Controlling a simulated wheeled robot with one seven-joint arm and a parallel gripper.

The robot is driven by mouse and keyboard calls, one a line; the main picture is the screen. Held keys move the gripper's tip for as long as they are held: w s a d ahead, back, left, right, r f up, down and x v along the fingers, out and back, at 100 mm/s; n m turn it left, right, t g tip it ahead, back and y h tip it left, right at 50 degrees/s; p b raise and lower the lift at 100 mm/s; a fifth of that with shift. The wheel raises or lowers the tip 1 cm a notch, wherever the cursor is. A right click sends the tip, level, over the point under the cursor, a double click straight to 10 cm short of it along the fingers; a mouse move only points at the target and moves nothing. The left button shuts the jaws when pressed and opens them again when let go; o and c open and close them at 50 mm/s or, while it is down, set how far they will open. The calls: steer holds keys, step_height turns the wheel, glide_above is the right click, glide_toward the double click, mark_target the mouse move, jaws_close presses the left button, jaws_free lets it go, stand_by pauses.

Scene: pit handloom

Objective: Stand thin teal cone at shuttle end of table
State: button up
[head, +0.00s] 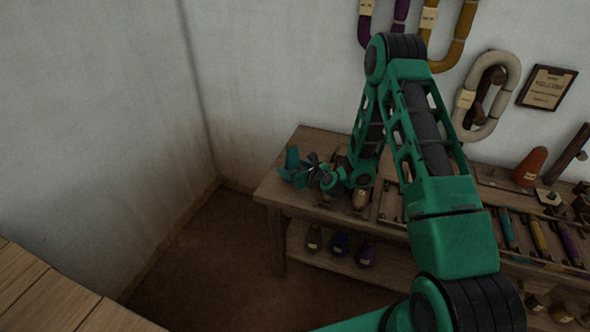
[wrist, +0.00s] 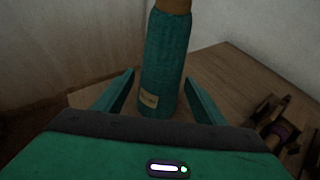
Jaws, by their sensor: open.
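The thin teal cone (wrist: 163,62) stands upright on the wooden table (wrist: 225,62) in the wrist view. It has a brown top and a small pale label low on its side. My gripper (wrist: 160,85) is open, with one finger on each side of the cone and visible gaps between them. In the head view my gripper (head: 303,173) is low over the left end of the table (head: 275,188). The cone is hard to tell there from my teal gripper. A dark wooden piece, perhaps a shuttle (wrist: 275,125), lies to the right in the wrist view.
An orange-brown cone (head: 529,167) and a tray of coloured bobbins (head: 540,238) are farther right on the table. Several dark cones (head: 340,243) stand on the lower shelf. Yarn hanks (head: 490,95) hang on the wall behind. The table's left edge is close to my gripper.

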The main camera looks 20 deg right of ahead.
steer(key=shift+r, duration=0.1)
steer(key=s+r+n+g+y, duration=0.2)
steer(key=s+r+n+y, duration=0.1)
steer(key=s+r+n, duration=0.8)
steer(key=s+d+r+n+g+h, duration=0.2)
steer(key=s+d+r+n, duration=0.3)
steer(key=s, duration=0.8)
steer(key=s+d+r+n+g+h, duration=0.2)
steer(key=s+d+r+n+g, duration=0.3)
steer(key=s, duration=0.8)
steer(key=s+d+r+n+g+h, duration=0.2)
steer(key=s+d+r+n+g, duration=0.2)
steer(key=s+d, duration=0.4)
steer(key=s+r+n, duration=0.1)
steer(key=s+r, duration=0.1)
steer(key=s, duration=0.3)
steer(key=shift+s, duration=0.4)
